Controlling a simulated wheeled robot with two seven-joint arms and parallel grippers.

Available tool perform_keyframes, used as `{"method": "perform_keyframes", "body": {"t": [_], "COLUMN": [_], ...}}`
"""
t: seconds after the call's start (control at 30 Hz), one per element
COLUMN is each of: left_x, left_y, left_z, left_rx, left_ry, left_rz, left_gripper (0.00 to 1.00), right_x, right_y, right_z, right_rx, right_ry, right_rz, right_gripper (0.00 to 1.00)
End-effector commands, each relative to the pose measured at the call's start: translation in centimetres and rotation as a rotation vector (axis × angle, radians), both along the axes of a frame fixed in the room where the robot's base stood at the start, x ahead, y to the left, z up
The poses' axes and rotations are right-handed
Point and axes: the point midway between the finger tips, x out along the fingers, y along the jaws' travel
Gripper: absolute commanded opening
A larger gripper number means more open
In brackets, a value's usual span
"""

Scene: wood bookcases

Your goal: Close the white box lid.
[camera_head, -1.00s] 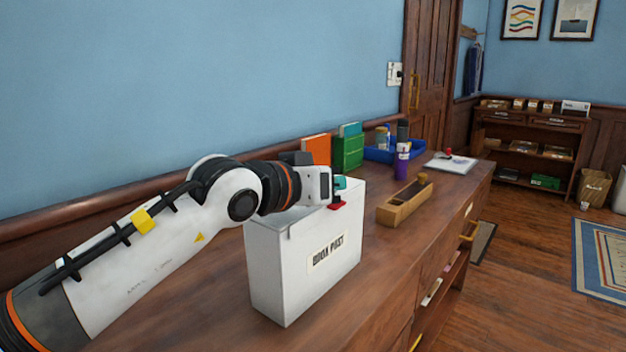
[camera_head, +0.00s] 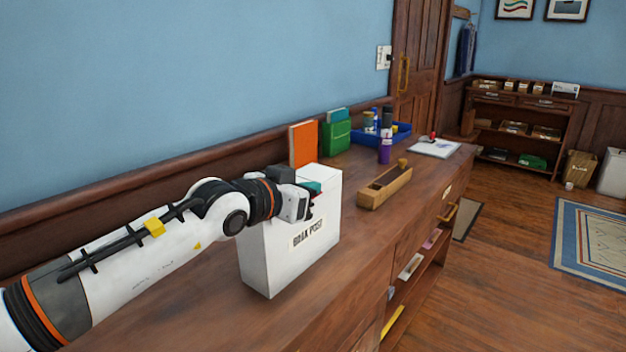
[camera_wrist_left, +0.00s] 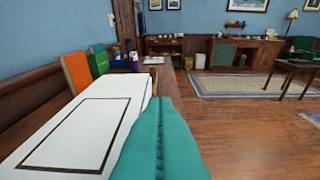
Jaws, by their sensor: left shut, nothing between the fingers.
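The white box (camera_head: 290,258) stands upright on the wooden cabinet top, with a dark-lettered label on its front. Its white lid (camera_head: 320,172) shows at the top behind my gripper. In the left wrist view the lid (camera_wrist_left: 75,133) is a broad white panel with a dark rectangular outline, left of my fingers. My left gripper (camera_head: 314,189) is at the top of the box, shut and empty. Its teal fingers fill the lower middle of the left wrist view (camera_wrist_left: 160,140). My arm hides part of the box's top edge, so I cannot tell whether the lid sits fully down. My right gripper is out of view.
An orange book (camera_head: 303,145) and a green holder (camera_head: 336,137) stand behind the box by the wall. A wooden tray (camera_head: 385,188), purple bottle (camera_head: 385,150), blue bin (camera_head: 402,132) and papers (camera_head: 434,149) lie farther along. The cabinet top before the box is clear.

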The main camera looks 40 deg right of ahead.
Motion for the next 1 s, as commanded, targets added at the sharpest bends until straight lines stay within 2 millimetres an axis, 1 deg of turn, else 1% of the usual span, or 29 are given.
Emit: {"method": "perform_keyframes", "body": {"t": [0.23, 0.63, 0.77, 0.87, 0.9, 0.93, 1.0], "left_x": [0.4, 0.3, 0.0, -0.4, -0.7, -0.7, -0.9], "left_y": [0.1, 0.1, 0.3, 0.7, 0.8, 1.5, 3.0], "left_z": [0.0, 0.2, 1.5, 3.4, 4.4, 4.3, 4.3], "left_rx": [0.003, 0.002, 0.002, 0.002, 0.002, 0.003, 0.004], "left_ry": [-0.013, -0.014, -0.018, -0.019, -0.018, -0.018, -0.017], "left_rz": [0.002, 0.002, 0.002, 0.003, 0.004, 0.006, 0.007], "left_gripper": [0.0, 0.0, 0.0, 0.0, 0.0, 0.0, 0.0], "right_x": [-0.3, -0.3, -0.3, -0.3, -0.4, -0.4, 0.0], "right_y": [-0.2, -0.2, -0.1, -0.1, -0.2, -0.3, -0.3], "right_z": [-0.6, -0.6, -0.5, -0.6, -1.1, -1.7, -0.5], "right_rx": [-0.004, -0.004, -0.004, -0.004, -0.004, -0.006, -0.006], "right_ry": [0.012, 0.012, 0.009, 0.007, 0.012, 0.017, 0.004], "right_rz": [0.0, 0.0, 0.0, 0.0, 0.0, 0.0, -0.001], "right_gripper": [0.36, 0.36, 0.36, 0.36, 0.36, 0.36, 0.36]}}
